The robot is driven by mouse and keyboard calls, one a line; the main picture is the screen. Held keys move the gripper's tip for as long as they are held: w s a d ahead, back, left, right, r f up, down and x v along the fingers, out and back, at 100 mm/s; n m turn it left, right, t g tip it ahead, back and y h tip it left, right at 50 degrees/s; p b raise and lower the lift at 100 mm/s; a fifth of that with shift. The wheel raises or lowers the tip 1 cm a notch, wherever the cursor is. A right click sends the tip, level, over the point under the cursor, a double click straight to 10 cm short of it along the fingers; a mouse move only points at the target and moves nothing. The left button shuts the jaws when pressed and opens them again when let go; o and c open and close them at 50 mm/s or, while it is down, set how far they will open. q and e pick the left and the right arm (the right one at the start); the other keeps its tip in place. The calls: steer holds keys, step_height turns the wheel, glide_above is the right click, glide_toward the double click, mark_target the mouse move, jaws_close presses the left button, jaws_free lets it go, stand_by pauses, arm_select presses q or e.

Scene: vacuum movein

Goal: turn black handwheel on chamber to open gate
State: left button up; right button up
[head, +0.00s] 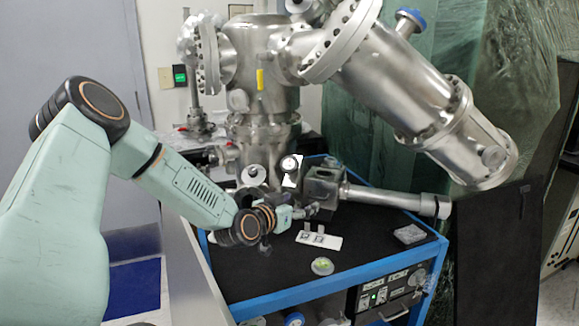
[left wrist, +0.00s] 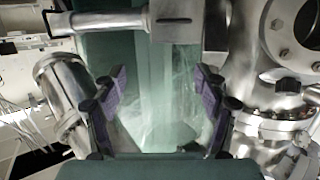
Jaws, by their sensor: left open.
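The steel vacuum chamber (head: 270,95) stands behind the blue-edged cart in the head view. Chamber flanges (left wrist: 290,35) and a small black knob (left wrist: 287,86) show right of the fingers. My right gripper is not in view.
A steel tube (head: 385,197) reaches right over the black cart top (head: 350,260). A white plate with small blocks (head: 320,240), a round clear piece (head: 322,266) and a grey block (head: 409,234) lie there. A large steel cylinder (head: 410,85) slants down at right.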

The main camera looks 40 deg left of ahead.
arm_select(q)
steer(key=t+y, duration=0.2)
glide_toward(288, 165)
steer(key=d+x, duration=0.1)
steer(key=x, duration=0.1)
steer(key=b+x, duration=0.1)
steer(key=x, duration=0.1)
steer(key=b+x, duration=0.1)
steer(key=x, duration=0.2)
steer(key=a+b+x, duration=0.1)
steer(key=x, duration=0.1)
steer(key=shift+w+b, duration=0.25)
steer(key=shift+b, duration=0.15)
steer(key=shift+w+a, duration=0.15)
steer(key=shift+w, duration=0.35)
steer(key=shift+c, duration=0.3)
steer(key=shift+c, duration=0.7)
steer(key=c, duration=1)
steer(key=shift+o, duration=0.2)
